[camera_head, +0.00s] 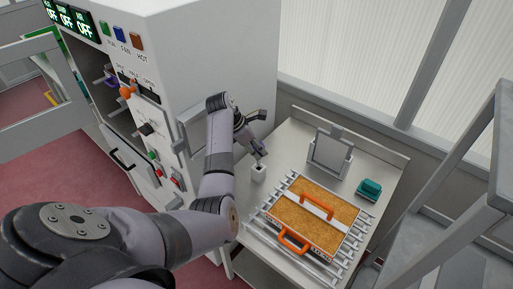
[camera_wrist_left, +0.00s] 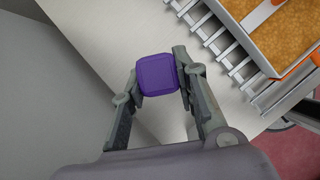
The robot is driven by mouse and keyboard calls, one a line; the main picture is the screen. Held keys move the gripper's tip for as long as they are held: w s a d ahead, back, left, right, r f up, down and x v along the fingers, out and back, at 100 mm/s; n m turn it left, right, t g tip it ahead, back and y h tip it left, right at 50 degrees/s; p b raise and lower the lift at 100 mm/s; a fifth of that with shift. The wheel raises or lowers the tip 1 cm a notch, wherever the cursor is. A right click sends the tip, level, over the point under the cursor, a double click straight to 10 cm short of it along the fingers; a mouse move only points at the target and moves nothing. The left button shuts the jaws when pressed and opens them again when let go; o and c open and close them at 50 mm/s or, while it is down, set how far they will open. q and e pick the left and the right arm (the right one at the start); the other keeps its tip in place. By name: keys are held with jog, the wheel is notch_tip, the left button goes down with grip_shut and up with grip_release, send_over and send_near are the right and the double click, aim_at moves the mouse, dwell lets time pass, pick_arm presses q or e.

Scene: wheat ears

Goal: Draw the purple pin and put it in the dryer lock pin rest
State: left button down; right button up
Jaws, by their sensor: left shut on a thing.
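A purple pin with a square, rounded head (camera_wrist_left: 157,74) sits between the two fingers of my left gripper (camera_wrist_left: 158,80) in the left wrist view. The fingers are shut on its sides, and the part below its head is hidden. In the head view my left gripper (camera_head: 262,136) is beside the dryer, over the left end of the table; I cannot make out the pin there. A small white block (camera_head: 258,174) with a dark top, possibly the lock pin rest, stands on the table just below the gripper. My right gripper is not in view.
The white dryer (camera_head: 215,50) with its open door (camera_head: 45,85) stands at left. On the table are an orange-handled tray of grain (camera_head: 290,217) on rollers (camera_head: 282,250), a grey upright plate (camera_head: 330,153) and a teal block (camera_head: 370,188). Grey posts stand at right.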

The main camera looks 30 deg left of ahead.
pick_arm(q)
jog(key=shift+f, duration=0.1)
jog(key=shift+f+b, duration=0.3)
jog(key=shift+f, duration=0.95)
jog(key=shift+f+b, duration=0.55)
jog(key=shift+f, duration=1.35)
jog(key=c, duration=1.2)
grip_release()
jog(key=v, duration=1.2)
